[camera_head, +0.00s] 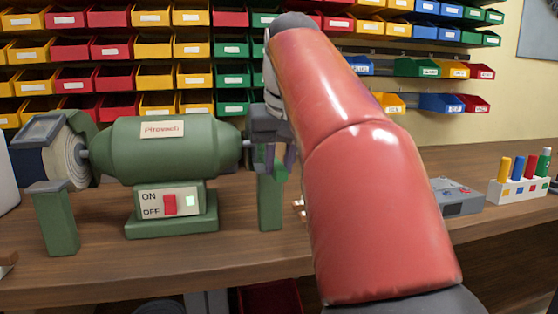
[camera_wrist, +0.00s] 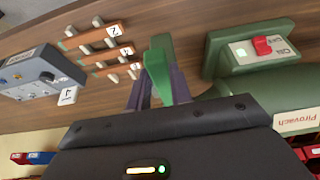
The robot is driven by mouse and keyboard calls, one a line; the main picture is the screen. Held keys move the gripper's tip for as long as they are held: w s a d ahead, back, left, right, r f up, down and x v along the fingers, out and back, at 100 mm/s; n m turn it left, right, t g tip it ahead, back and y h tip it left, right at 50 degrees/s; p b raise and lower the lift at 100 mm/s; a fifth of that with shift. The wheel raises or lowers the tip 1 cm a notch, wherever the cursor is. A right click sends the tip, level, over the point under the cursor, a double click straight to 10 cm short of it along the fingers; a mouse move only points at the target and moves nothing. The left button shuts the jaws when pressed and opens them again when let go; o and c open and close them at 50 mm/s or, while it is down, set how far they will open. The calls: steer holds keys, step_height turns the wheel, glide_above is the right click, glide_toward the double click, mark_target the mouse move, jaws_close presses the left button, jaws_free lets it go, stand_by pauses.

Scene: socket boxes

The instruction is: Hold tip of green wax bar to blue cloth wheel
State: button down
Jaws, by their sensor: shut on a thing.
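The green wax bar (camera_wrist: 157,72) is between the purple fingers of my gripper (camera_wrist: 160,92) in the wrist view, its free end pointing away from the palm. In the head view my gripper (camera_head: 284,158) is by the right end of the green bench machine (camera_head: 165,145), largely hidden by my arm. A cloth wheel with a dark blue rim (camera_head: 30,166) and pale side sits at the machine's left end, under a grey guard, well apart from my gripper. The right end's wheel is mostly hidden.
The machine's ON/OFF base (camera_head: 170,207) and two green posts stand on the wooden bench (camera_head: 110,215). A grey-blue box (camera_head: 457,197) and a white rack of coloured sticks (camera_head: 518,190) are at right. Numbered orange holders (camera_wrist: 105,37) lie nearby. Coloured bins fill the wall.

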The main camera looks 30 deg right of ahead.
steer(key=shift+s+a+b, duration=0.6)
steer(key=shift+s+a, duration=0.6)
steer(key=shift+s, duration=3)
steer(key=shift+r+p, duration=0.95)
steer(key=shift+r, duration=1.85)
